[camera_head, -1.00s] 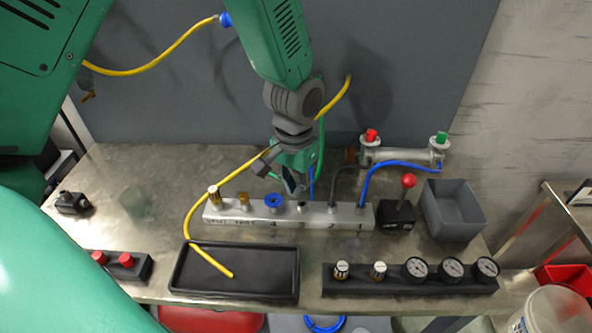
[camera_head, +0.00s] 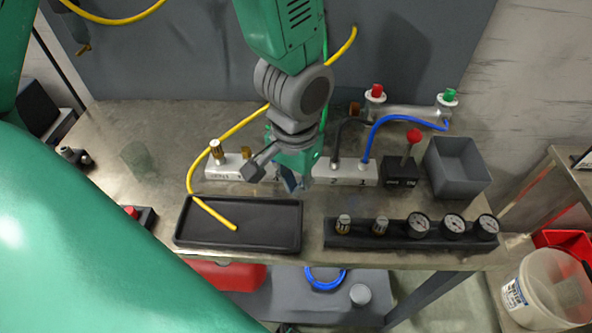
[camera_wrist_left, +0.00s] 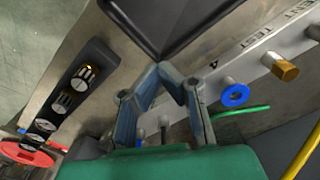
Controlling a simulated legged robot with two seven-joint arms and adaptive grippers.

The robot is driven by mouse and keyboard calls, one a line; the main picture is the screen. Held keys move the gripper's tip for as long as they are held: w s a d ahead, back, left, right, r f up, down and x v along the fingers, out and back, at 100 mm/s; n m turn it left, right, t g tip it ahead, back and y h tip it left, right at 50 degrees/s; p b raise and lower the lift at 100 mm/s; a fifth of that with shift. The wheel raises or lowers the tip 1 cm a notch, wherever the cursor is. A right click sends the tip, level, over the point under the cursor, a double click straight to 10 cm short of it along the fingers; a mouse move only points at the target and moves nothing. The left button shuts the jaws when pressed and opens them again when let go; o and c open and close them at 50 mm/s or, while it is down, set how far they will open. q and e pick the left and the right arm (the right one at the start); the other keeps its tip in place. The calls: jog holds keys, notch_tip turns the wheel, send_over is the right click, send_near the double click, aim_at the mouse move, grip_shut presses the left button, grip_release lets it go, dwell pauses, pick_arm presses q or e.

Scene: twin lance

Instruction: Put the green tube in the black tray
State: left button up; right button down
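The green tube (camera_wrist_left: 240,112) shows in the wrist view as a curved length beside a blue collar (camera_wrist_left: 234,94) on the manifold. In the head view only a thin stretch of green tube (camera_head: 324,118) shows beside my arm; the rest is hidden. The black tray (camera_head: 268,222) lies at the table front, and its edge shows at the top of the wrist view (camera_wrist_left: 172,30). The end of the yellow tube rests in it. My left gripper (camera_wrist_left: 161,68) has its fingertips together with nothing visible between them. It hangs over the manifold, behind the tray. My right gripper is not in view.
A pale manifold (camera_head: 350,173) with numbered ports carries black and blue tubes. A gauge block (camera_head: 400,233), a red-knobbed lever box (camera_head: 402,174) and an empty grey bin (camera_head: 462,180) stand right. The yellow tube (camera_head: 222,136) arches behind my arm. Most of the tray floor is bare.

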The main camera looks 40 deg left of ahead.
pick_arm(q)
jog(key=o, duration=1.8)
